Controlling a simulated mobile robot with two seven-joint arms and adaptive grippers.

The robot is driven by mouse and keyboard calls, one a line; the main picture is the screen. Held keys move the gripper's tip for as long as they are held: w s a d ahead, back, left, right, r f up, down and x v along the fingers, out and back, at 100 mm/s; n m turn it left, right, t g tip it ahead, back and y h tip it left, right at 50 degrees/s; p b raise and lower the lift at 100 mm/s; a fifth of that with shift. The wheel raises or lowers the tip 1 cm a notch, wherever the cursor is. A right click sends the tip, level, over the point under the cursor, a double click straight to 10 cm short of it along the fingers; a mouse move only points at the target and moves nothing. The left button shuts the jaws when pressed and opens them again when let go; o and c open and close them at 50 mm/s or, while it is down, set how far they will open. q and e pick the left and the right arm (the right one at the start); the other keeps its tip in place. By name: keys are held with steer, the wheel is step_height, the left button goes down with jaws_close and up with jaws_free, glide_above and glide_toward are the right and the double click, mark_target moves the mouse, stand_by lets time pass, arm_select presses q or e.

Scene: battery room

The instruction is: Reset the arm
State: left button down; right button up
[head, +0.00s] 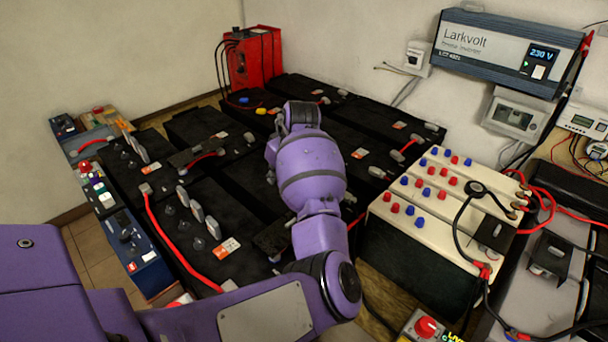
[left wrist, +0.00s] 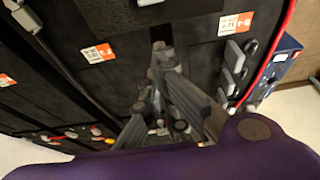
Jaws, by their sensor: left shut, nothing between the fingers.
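My left arm (head: 312,170), purple with grey bands, comes in from the lower left of the head view. It bends at an elbow near the bottom middle, and its raised part stands in front of the black batteries. My left gripper (left wrist: 162,55) shows in the left wrist view as grey linked fingers. It is shut and empty, above or in front of a black battery surface; the gap cannot be told. I cannot make out its fingers in the head view. My right gripper is in neither view.
Large black batteries (head: 210,205) with cables and terminals fill the middle. A cream-topped battery bank (head: 438,215) stands right of my arm. A red box (head: 253,60) is at the back. A blue box (head: 140,258) stands left. An inverter (head: 505,50) hangs on the wall.

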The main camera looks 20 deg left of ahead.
arm_select(q)
steer(key=shift+r, duration=0.25)
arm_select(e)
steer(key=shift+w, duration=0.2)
